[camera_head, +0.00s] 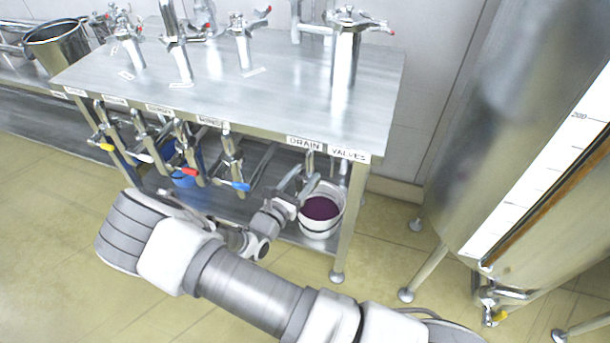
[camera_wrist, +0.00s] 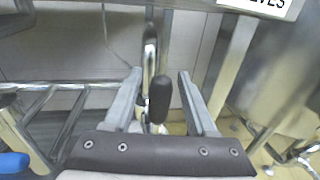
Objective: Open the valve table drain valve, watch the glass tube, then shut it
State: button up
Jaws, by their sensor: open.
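The valve table (camera_head: 270,85) carries a "DRAIN" label (camera_head: 304,143) on its front edge, near the right corner. In the wrist view, a drain valve with a black handle (camera_wrist: 161,98) hangs below that edge. My gripper (camera_head: 299,187) is under the label. In the wrist view, my gripper (camera_wrist: 161,73) is open, one finger on each side of the black handle, with a visible gap on both sides. The tank at the right has a white scale (camera_head: 545,165) with an orange-brown strip (camera_head: 555,190) beside it. I cannot tell whether this is the glass tube.
A white bucket (camera_head: 320,230) with dark purple contents stands on the lower shelf behind my gripper. Several other valves hang to the left, with yellow, white, red and blue (camera_head: 240,186) handles. A table leg (camera_head: 347,225) stands to the right of my gripper.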

jog(key=shift+w+d, duration=0.25)
jog(key=shift+w, duration=0.15)
jog(key=shift+c, duration=0.2)
grip_shut()
dwell(1.1)
